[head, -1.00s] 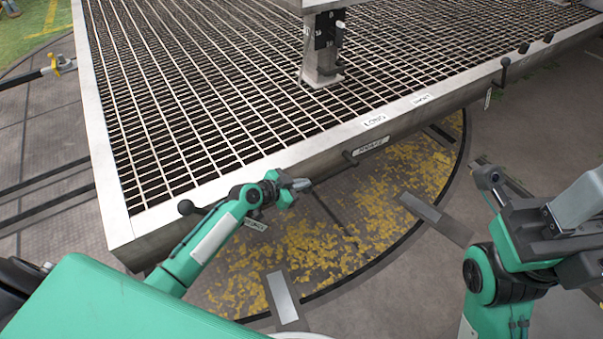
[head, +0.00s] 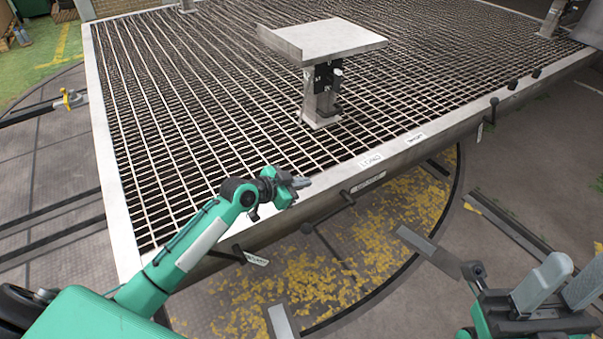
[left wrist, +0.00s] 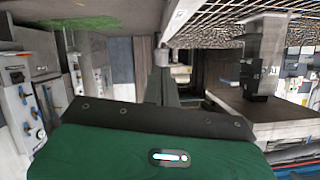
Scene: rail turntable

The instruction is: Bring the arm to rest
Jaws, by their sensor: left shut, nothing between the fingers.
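My left arm reaches in from the lower left in the head view, green with dark joints. Its gripper (head: 299,183) is shut and empty. It appears over the near edge of the grated turntable deck (head: 392,158), left of the white labels on the rim. I cannot tell how high above the deck it is. My right arm shows only in part at the lower right corner, with grey gripper parts (head: 543,285); whether that gripper is open or shut is unclear. The left wrist view shows a green housing with a dark bar close up.
A pedestal with a flat metal top (head: 322,40) stands on the grating beyond my left gripper. Lever handles (head: 494,104) stick out along the near rim. Below the rim lies a floor strewn with yellow flakes (head: 390,232). The floor at the right is mostly clear.

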